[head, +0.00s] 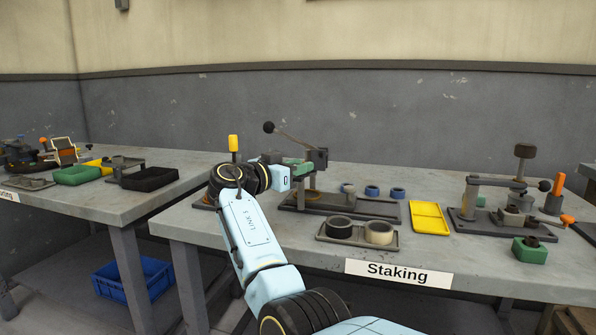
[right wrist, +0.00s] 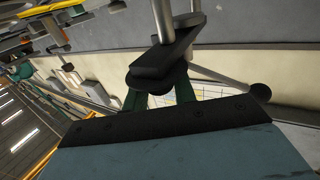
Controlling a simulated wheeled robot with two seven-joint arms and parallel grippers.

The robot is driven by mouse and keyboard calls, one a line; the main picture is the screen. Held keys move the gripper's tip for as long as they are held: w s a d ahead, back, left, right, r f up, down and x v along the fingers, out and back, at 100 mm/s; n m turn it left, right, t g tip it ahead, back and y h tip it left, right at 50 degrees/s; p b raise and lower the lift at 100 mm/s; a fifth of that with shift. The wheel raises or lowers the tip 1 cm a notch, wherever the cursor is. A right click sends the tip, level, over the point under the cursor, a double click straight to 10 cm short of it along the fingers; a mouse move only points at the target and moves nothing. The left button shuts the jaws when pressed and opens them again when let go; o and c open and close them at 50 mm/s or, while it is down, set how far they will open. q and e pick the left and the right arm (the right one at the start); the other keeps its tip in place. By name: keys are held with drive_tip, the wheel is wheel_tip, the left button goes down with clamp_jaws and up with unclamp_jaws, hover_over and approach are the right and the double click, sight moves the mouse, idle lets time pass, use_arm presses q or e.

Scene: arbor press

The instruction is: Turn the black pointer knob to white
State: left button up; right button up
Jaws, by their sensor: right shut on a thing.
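My right gripper (head: 299,167) reaches the press with the long ball-ended lever on the "Staking" bench. In the right wrist view, its green fingers (right wrist: 160,95) are closed on a black, elongated piece, which looks like the black pointer knob (right wrist: 170,52). Metal rods show just beyond the knob. In the head view the knob is hidden behind or between my fingers, and I cannot tell which way it points. No white mark for it can be made out. My left gripper is not in view.
The press lever (head: 292,138) slants up left above my gripper. A tray with two rings (head: 358,241) and a yellow tray (head: 430,217) lie to the right. Another press (head: 480,205) stands farther right. A yellow-topped post (head: 233,144) stands close behind my wrist.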

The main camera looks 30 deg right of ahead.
drive_tip(key=shift+w+a+f+m+g, duration=0.15)
drive_tip(key=shift+m+g, duration=0.1)
drive_tip(key=shift+g, duration=0.25)
drive_tip(key=shift+s+a+r+m+g, duration=0.1)
drive_tip(key=shift+m+g, duration=0.15)
drive_tip(key=shift+g, duration=0.25)
drive_tip(key=shift+f+m+g, duration=0.15)
drive_tip(key=shift+m+g, duration=0.25)
